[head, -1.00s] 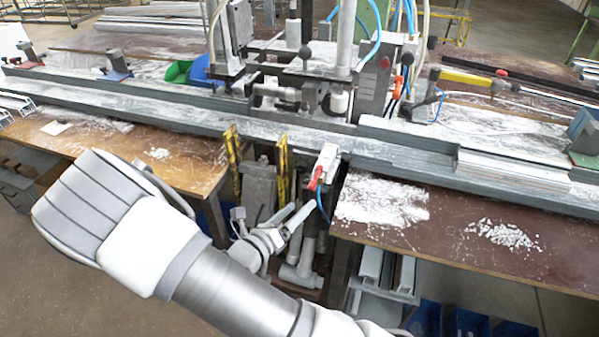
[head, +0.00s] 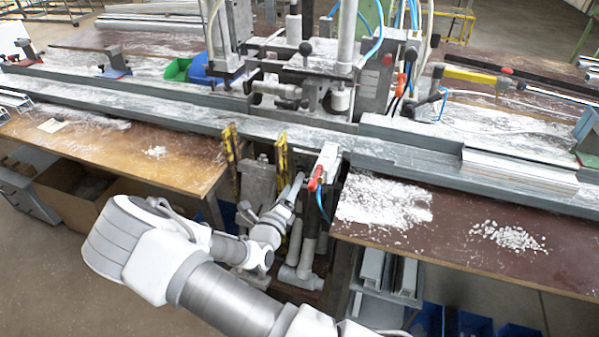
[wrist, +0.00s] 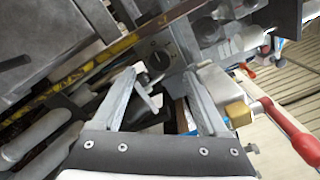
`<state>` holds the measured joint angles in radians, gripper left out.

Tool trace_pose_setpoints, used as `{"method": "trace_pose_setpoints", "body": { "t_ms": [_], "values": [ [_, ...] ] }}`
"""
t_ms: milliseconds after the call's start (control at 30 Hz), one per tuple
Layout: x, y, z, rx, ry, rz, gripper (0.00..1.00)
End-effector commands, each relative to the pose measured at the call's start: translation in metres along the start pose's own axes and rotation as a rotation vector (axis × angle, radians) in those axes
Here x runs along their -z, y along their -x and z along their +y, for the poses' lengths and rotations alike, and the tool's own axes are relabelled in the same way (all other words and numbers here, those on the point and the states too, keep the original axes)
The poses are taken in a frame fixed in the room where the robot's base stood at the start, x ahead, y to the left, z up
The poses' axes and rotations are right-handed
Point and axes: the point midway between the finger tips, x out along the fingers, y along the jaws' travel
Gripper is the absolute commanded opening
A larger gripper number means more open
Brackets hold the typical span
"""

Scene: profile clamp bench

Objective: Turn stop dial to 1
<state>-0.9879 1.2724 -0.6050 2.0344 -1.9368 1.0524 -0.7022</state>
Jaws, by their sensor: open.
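In the wrist view, a round dark dial (wrist: 158,57) with small pale marks sits on a grey plate, just beyond my fingertips. I take it for the stop dial; its setting is too small to read. My gripper (wrist: 161,76) is open, with one pale finger on each side below the dial and nothing held between them. The fingertips look apart from the dial. In the head view my gripper (head: 297,181) is below the bench's front edge, left of the red lever. I cannot make out the dial in that view.
A red lever (head: 316,178) on a white-grey body stands close right of my gripper; the lever also shows in the wrist view (wrist: 291,130). Yellow-and-black striped bars (head: 282,160) stand close left. The long grey rail (head: 400,158) runs above. White chips lie on the right tabletop (head: 470,262).

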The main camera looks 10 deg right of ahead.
Motion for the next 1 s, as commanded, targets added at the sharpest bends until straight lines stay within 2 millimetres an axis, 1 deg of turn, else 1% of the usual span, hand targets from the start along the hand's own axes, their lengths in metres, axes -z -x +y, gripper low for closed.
{"method": "trace_pose_setpoints", "body": {
  "t_ms": [33, 100, 200, 300, 400, 500, 767, 800, 967, 1000],
  "values": [
    [0.001, -0.012, 0.0, 0.003, 0.0, 0.0, 0.77],
    [0.002, -0.026, 0.0, 0.002, 0.0, 0.001, 0.77],
    [0.001, -0.043, 0.0, 0.002, 0.0, 0.001, 0.77],
    [0.001, -0.056, 0.0, 0.001, -0.001, 0.001, 0.77],
    [0.001, -0.064, 0.0, 0.001, -0.001, 0.001, 0.77],
    [0.001, -0.068, 0.0, 0.0, 0.0, 0.001, 0.77],
    [0.0, -0.068, 0.0, 0.0, 0.0, 0.0, 0.77],
    [0.0, -0.068, 0.0, 0.0, 0.0, 0.0, 0.69],
    [0.0, -0.068, 0.0, 0.0, 0.0, 0.0, 0.41],
    [0.0, -0.068, 0.0, 0.0, 0.0, 0.0, 0.33]
  ]
}}
